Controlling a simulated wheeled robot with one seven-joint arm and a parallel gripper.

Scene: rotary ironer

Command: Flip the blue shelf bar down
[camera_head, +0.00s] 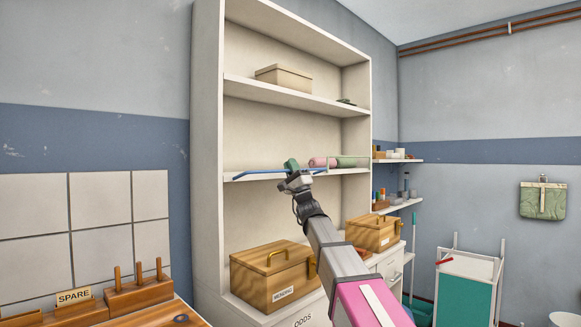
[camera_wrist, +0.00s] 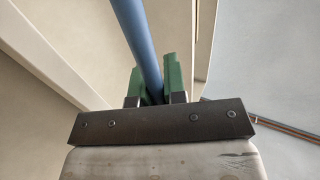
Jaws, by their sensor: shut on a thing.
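The blue shelf bar (camera_head: 256,172) runs along the front of the middle shelf (camera_head: 232,177) of the tall white shelf unit. Its left end bends down towards the shelf edge. My gripper (camera_head: 291,165), with green fingertips, is at the bar's middle. In the wrist view the bar (camera_wrist: 137,40) passes between the two green fingers (camera_wrist: 153,88), and my gripper is shut on it. The fingers hide the part of the bar that they hold.
Rolled pink cloth (camera_head: 322,162) and green cloth (camera_head: 346,162) lie on the shelf behind the bar. A beige box (camera_head: 284,77) stands on the shelf above. Wooden boxes (camera_head: 270,280) and (camera_head: 374,235) stand below. The shelf unit's side panel (camera_head: 207,160) is to the left.

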